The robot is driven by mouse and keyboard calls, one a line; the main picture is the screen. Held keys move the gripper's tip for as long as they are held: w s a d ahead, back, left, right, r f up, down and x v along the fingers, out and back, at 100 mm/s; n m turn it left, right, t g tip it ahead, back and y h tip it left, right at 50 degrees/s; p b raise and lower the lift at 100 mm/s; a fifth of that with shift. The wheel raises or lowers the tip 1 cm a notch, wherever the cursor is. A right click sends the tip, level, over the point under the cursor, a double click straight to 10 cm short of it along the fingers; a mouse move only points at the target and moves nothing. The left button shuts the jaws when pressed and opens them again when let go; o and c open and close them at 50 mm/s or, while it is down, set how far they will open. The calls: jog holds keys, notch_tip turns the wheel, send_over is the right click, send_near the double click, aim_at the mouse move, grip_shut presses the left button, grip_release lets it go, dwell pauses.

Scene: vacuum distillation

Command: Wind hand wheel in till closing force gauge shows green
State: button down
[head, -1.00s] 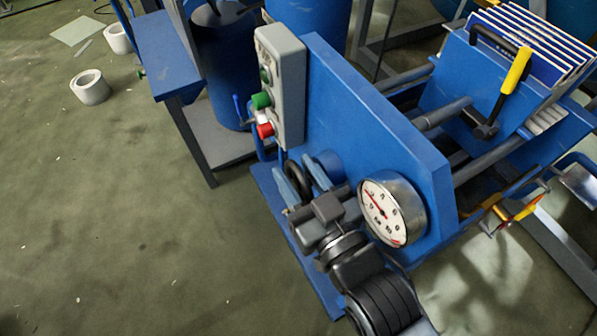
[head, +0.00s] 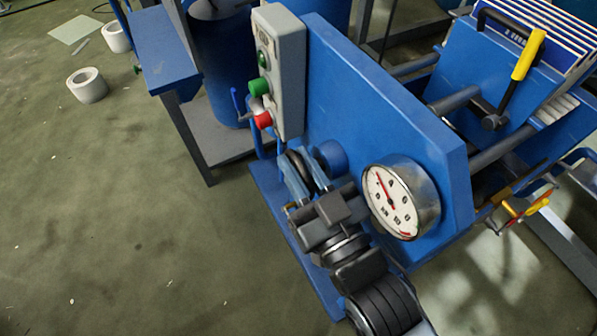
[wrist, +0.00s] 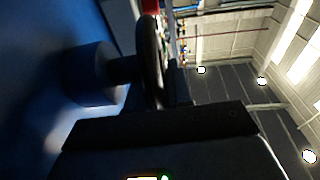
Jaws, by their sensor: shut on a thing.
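The black hand wheel (head: 296,164) sits on a short blue hub at the lower left of the blue end plate (head: 375,120). It is mostly hidden by my gripper (head: 303,174), which is shut on its rim. In the wrist view the dark wheel rim (wrist: 152,62) shows edge-on beside the blue hub (wrist: 88,74), with a dark finger (wrist: 160,124) below. The closing force gauge (head: 402,200) is a round white dial right of my gripper. Its red needle points to the upper left. A red mark shows low on the dial; I can make out no green.
A grey control box (head: 281,70) with green and red buttons stands above the wheel. A yellow-gripped lever (head: 524,60) and stacked plates are at the upper right. A blue table (head: 165,50) is at the left. The floor at lower left is clear.

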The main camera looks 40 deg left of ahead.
jog(key=shift+d+y+b, duration=0.1)
jog(key=shift+y+b, duration=0.3)
jog(key=shift+b, duration=0.1)
jog(key=c, duration=1.1)
grip_release()
jog(key=shift+d+t, duration=0.15)
jog(key=shift+t, duration=0.25)
jog(key=shift+v, duration=3.75)
